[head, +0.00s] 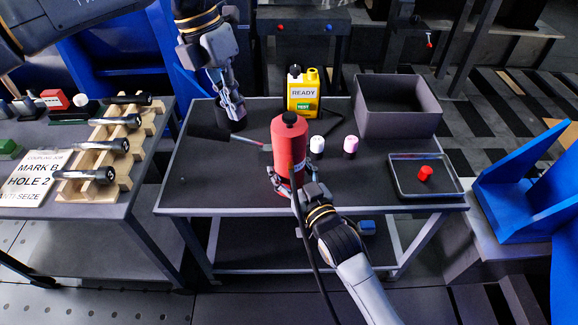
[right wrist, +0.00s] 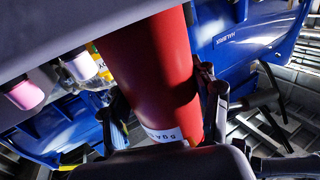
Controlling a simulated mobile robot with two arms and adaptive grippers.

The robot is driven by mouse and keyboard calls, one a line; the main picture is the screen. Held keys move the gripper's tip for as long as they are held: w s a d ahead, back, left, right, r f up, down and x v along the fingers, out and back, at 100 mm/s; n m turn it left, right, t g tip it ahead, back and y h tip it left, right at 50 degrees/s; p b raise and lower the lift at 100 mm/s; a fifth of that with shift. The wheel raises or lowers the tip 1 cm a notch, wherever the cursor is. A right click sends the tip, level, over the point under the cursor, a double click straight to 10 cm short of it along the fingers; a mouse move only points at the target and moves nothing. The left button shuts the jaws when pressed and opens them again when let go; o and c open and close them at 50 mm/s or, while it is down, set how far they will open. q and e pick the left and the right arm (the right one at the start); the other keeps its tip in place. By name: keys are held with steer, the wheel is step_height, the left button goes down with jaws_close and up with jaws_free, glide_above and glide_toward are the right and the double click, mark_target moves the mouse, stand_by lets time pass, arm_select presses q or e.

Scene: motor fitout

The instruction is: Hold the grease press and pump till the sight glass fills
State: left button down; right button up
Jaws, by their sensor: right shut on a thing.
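The grease press, a red cylinder with a black cap (head: 289,148), stands upright on the dark table in the head view. It fills the middle of the right wrist view (right wrist: 155,70). My right gripper (head: 292,184) is shut around its lower body, with one finger on each side in the right wrist view (right wrist: 165,118). A rod (head: 248,141) with a thick black grip reaches left from the press. My left gripper (head: 234,108) points down above and behind that grip, by a dark round object (head: 230,122); its finger gap is unclear. I cannot make out a sight glass.
A yellow jug marked READY (head: 303,96) stands behind the press. White (head: 317,144) and pink-topped (head: 350,146) small containers stand right of it. An open grey bin (head: 398,105) and a tray (head: 448,189) with a red part (head: 425,173) lie further right.

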mark_target(200, 127)
arm_select(q)
steer(key=w+a+r+n+y, duration=0.1)
steer(key=w+a+r+y, duration=0.15)
steer(key=a+r, duration=0.4)
steer(key=shift+t, duration=0.4)
steer(key=shift+s+a+f, duration=0.15)
steer(key=shift+a+f, duration=0.05)
steer(key=shift+f, duration=1.2)
steer(key=shift+s+a+f, duration=0.1)
steer(key=shift+a+f, duration=0.05)
steer(key=shift+f, duration=1.25)
steer(key=shift+s+a+f, duration=0.15)
steer(key=shift+a+f, duration=0.05)
steer(key=shift+f, duration=1.2)
steer(key=shift+f, duration=2.55)
steer(key=shift+r, duration=2.6)
